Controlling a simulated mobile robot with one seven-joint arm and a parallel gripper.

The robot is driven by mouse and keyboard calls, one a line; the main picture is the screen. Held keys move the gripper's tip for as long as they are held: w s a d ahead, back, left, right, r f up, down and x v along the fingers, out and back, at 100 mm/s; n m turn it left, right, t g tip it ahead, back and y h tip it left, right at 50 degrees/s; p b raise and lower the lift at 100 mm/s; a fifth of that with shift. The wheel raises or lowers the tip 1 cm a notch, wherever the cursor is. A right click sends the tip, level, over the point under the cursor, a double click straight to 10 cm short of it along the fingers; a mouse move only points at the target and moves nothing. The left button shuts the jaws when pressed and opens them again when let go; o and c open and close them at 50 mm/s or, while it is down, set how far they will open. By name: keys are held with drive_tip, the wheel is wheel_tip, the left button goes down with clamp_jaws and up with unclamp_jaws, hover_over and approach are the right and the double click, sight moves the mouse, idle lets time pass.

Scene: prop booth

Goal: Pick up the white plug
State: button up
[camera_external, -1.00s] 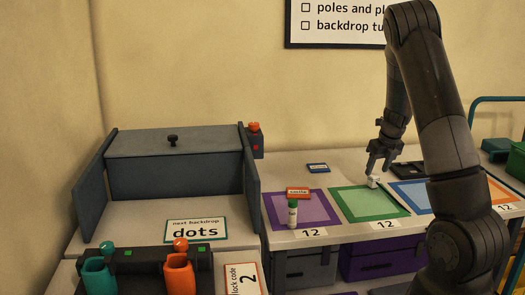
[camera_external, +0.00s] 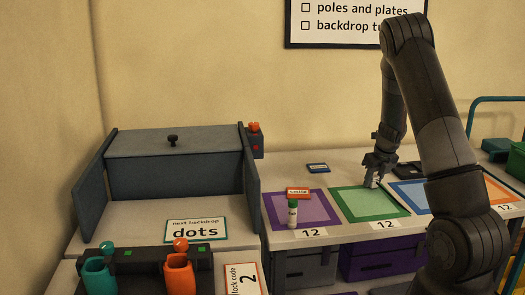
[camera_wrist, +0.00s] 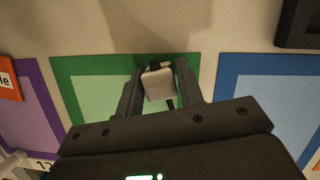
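The white plug (camera_wrist: 158,84) is a small pale block with dark parts at its ends, on the green mat (camera_wrist: 80,88) near its back edge. In the wrist view it lies between the two fingers of my gripper (camera_wrist: 160,80). The fingers stand apart, with a narrow gap showing on each side of the plug. In the external view my gripper (camera_external: 377,172) is down at the back of the green mat (camera_external: 350,207), and the plug (camera_external: 375,181) is largely hidden by the fingers.
A blue mat (camera_external: 409,191) is to the right. A dark tray (camera_wrist: 299,24) stands at the back right. A small blue card (camera_external: 318,168) lies behind.

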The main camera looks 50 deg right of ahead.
drive_tip(key=c, duration=0.6)
